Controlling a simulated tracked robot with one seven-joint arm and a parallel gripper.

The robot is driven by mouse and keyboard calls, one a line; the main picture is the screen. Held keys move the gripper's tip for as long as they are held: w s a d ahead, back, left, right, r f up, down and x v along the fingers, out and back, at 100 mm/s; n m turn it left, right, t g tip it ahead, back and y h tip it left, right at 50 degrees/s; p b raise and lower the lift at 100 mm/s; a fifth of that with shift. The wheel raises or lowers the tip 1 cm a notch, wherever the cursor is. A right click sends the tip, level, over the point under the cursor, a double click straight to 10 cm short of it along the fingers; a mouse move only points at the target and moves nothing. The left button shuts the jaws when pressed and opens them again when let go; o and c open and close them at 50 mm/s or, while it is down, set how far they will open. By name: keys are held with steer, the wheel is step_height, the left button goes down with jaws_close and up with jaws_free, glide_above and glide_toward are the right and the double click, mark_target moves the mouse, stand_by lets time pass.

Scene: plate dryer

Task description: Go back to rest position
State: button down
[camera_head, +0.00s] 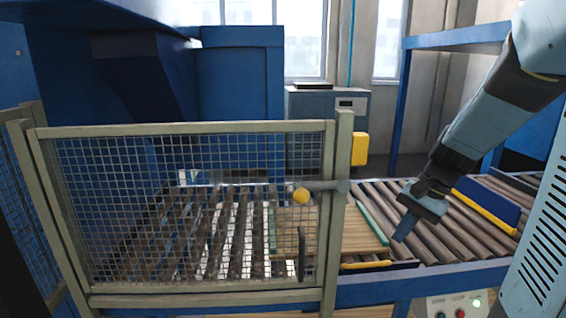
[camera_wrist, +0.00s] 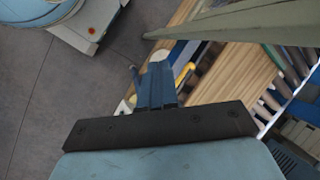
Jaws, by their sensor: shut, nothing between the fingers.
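My gripper (camera_head: 406,228) hangs at the end of my arm on the right of the head view, above the roller conveyor and just right of the wooden board. Its fingers are shut together with nothing between them. In the wrist view the shut fingers (camera_wrist: 157,82) show at the centre, over the conveyor edge. No object is held.
A mesh gate (camera_head: 190,215) with a beige frame and yellow knob (camera_head: 301,196) stands left of my gripper. A wooden board (camera_head: 345,235) lies on the roller conveyor (camera_head: 450,225). A blue and yellow block (camera_head: 487,203) sits right of my gripper. A control box (camera_head: 455,306) is at front.

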steer(key=s+a+r+n+t+h, duration=0.3)
steer(key=s+r+n, duration=0.4)
steer(key=s+r, duration=0.3)
steer(key=shift+s+a+r+n+t+h, duration=0.15)
steer(key=shift+s+r+n+t+h, duration=0.25)
steer(key=shift+s+t+h, duration=0.7)
steer(key=shift+w+y, duration=0.25)
steer(key=shift+y, duration=0.05)
stand_by(5.6)
